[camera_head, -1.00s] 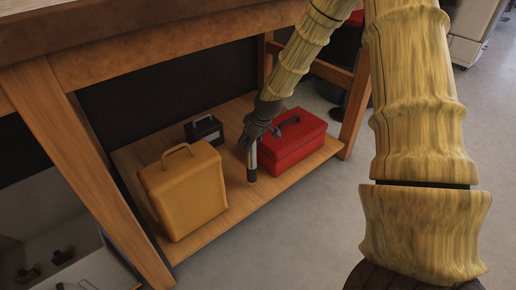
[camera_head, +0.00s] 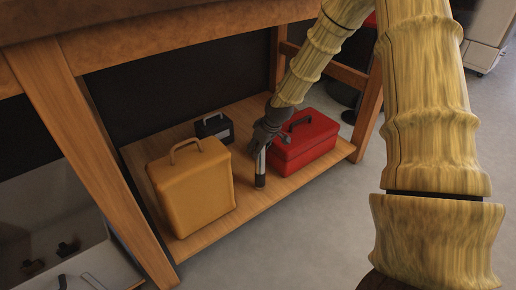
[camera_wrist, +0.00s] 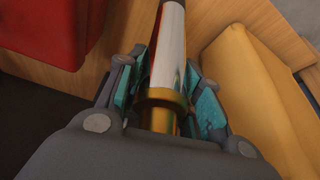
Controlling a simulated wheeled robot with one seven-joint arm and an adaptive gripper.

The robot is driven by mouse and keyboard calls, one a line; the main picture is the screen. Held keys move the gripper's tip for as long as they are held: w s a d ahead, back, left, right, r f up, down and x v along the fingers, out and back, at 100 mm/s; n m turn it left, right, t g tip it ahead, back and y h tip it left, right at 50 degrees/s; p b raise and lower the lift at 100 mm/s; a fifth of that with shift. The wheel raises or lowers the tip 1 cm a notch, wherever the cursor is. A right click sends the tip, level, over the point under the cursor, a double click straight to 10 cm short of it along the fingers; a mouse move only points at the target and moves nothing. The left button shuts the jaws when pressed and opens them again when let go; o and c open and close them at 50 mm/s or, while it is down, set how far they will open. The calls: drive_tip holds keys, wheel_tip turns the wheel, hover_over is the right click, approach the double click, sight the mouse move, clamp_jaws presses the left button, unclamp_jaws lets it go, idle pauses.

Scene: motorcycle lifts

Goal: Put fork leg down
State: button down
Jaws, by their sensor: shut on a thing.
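The fork leg (camera_head: 260,168) is a slim upright tube. In the wrist view it shows a shiny silver tube (camera_wrist: 170,45) with a gold collar. My gripper (camera_head: 263,146) is shut around its upper part, with teal finger pads on both sides of the collar. The leg's lower end is at or just above the wooden lower shelf (camera_head: 235,222); I cannot tell whether it touches. It stands between the yellow case and the red toolbox. The part inside my gripper is mostly hidden.
A yellow case (camera_head: 192,190) stands left of the leg and a red toolbox (camera_head: 305,146) close on its right. A small black box (camera_head: 214,128) sits behind. The bench top (camera_head: 150,30) overhangs the shelf, with wooden legs (camera_head: 90,150) at its ends. Bare shelf lies in front.

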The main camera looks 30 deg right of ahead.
drive_tip(key=c, duration=1)
unclamp_jaws()
drive_tip(key=shift+o, duration=0.2)
drive_tip(key=p+v, duration=0.5)
drive_tip(key=v, duration=0.7)
drive_tip(key=shift+p, duration=0.35)
